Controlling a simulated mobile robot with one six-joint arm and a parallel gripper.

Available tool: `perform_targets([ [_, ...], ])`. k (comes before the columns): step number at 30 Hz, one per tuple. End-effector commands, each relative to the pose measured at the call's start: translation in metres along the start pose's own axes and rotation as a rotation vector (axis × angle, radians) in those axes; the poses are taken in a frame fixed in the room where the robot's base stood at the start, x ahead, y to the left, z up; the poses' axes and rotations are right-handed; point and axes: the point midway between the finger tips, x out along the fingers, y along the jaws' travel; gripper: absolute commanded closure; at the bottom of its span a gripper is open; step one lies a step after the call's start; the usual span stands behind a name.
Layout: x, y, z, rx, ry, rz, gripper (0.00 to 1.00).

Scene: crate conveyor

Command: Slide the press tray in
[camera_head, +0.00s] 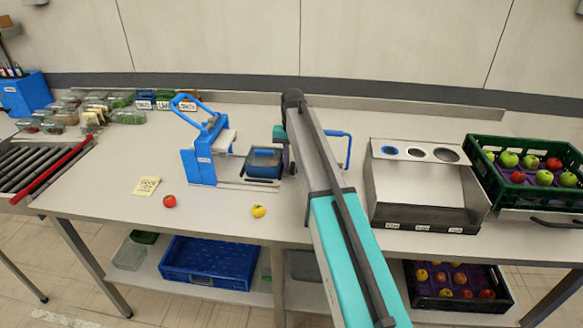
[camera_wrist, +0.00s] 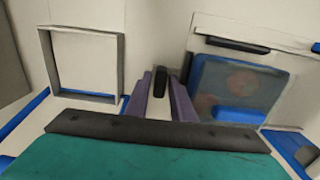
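The blue press (camera_head: 203,160) stands on the table left of centre, with its looped lever handle raised. Its tray (camera_head: 235,183) extends to the right of it, carrying a clear box with blue in it (camera_head: 263,163). In the wrist view a clear-sided blue box (camera_wrist: 235,88) with blurred reddish shapes lies to the right. A pale square frame (camera_wrist: 85,62) is at left. My gripper (camera_wrist: 160,83) has its purple fingers close on both sides of a dark upright handle (camera_wrist: 160,78), seemingly gripping it. In the head view my arm hides the fingertips.
A tomato (camera_head: 169,201), a yellow fruit (camera_head: 258,211) and a note (camera_head: 146,186) lie in front of the press. A metal bin unit (camera_head: 422,217) and a green crate of fruit (camera_head: 478,172) are at right. Clear boxes (camera_head: 130,117) and a roller conveyor (camera_head: 30,165) are at left.

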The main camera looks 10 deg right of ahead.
Motion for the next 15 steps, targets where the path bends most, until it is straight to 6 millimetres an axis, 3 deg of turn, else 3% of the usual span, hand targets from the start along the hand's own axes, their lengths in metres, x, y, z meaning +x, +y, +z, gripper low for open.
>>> perform_targets([
  [8, 0.0003, -0.0006, 0.0001, -0.001, 0.0, 0.0, 0.78],
  [12, 0.0003, -0.0008, 0.0002, -0.001, 0.0, 0.0, 1.0],
  [15, 0.0003, -0.0009, 0.0002, -0.001, 0.0, 0.0, 1.0],
])
